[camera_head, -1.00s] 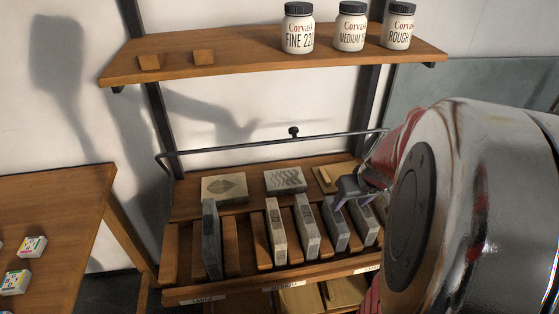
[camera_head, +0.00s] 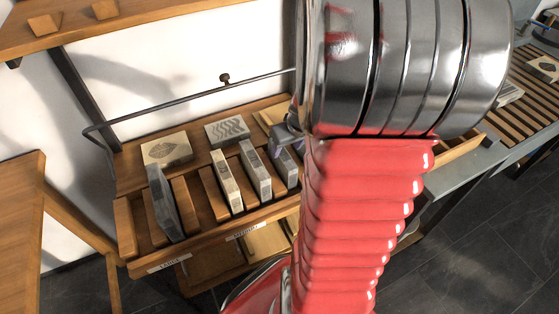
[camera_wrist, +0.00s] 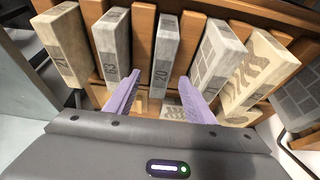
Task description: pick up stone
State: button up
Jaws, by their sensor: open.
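Several grey upright stones stand in slots of a wooden rack. In the wrist view, a stone marked 20 (camera_wrist: 165,48) lies between and just beyond my gripper's purple fingertips (camera_wrist: 160,78), with a stone marked 63 (camera_wrist: 112,45) to its left and a grid-patterned stone (camera_wrist: 216,58) to its right. My gripper is open, with nothing clasped. In the head view, my gripper (camera_head: 286,136) is above a stone (camera_head: 286,168) on the rack's right part. My arm hides the stones further right. I cannot tell whether the fingers touch a stone.
Flat patterned stones (camera_head: 166,149) lie on the rack's upper ledge, below a metal rail (camera_head: 180,103). A wooden shelf (camera_head: 150,17) hangs above. A wooden table (camera_head: 20,200) is at left. Dark tiled floor (camera_head: 480,230) is open at right.

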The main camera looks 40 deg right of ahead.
aim_at(283, 154)
jog(key=shift+x, duration=0.95)
jog(key=shift+f, duration=0.1)
jog(key=shift+x, duration=2.55)
jog(key=shift+a, duration=0.15)
jog(key=shift+f, duration=0.25)
jog(key=shift+w, duration=0.1)
grip_shut()
